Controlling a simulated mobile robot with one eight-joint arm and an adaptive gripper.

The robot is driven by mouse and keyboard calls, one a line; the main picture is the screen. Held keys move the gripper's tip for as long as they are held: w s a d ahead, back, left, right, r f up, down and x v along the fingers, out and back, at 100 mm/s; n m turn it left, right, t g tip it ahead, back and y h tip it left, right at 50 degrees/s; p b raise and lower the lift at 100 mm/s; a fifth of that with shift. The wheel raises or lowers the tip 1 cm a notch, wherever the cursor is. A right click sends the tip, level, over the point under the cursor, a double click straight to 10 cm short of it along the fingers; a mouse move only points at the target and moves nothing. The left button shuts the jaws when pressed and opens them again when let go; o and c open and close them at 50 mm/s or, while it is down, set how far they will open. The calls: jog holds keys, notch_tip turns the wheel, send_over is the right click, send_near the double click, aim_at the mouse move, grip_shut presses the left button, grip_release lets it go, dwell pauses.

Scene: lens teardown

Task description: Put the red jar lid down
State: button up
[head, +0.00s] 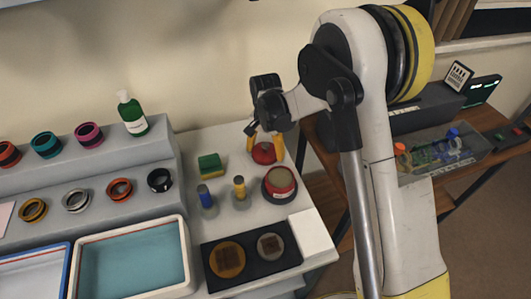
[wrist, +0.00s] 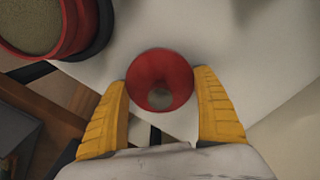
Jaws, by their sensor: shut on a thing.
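The red jar lid (head: 264,154) is between the yellow fingers of my gripper (head: 265,147), at the back right of the white table. A round red-rimmed jar (head: 280,180) with a beige top stands in front of the lid. It also shows at upper left in the wrist view (wrist: 27,45).
A green and yellow sponge (head: 210,165) and two small posts, one blue (head: 205,196) and one yellow-topped (head: 239,187), stand left of the jar. A black tray (head: 250,277) with two round pieces lies in front. The table's right edge (head: 318,220) is near.

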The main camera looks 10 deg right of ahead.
jog(key=o, duration=0.7)
jog(key=shift+f, duration=0.15)
jog(key=o, duration=0.4)
jog(key=shift+o, duration=0.2)
